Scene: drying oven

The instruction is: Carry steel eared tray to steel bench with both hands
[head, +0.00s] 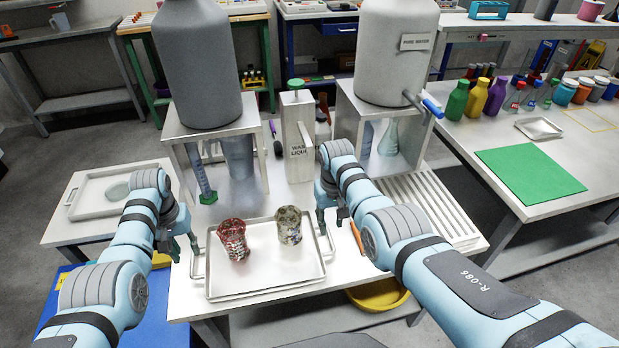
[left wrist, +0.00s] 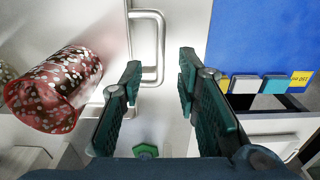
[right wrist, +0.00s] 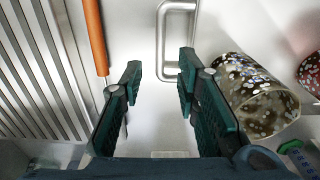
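The steel eared tray (head: 265,272) lies on the light bench top, with a loop handle at its left and right ends. A red patterned glass (head: 233,240) and a brown-white patterned glass (head: 289,226) stand in it. My left gripper (head: 184,243) is beside the left ear; in the left wrist view its fingers (left wrist: 158,85) are open, with the ear (left wrist: 160,48) just ahead between them. My right gripper (head: 322,217) is at the right ear; in the right wrist view its fingers (right wrist: 158,85) are open, with the ear (right wrist: 177,42) ahead between them.
An orange rod (head: 357,237) and a ribbed drainboard (head: 428,207) lie right of the tray. Two large tanks on stands and a waste liquid box (head: 297,135) are behind it. A side bench at right holds several bottles, a green mat (head: 530,169) and a small tray (head: 539,128).

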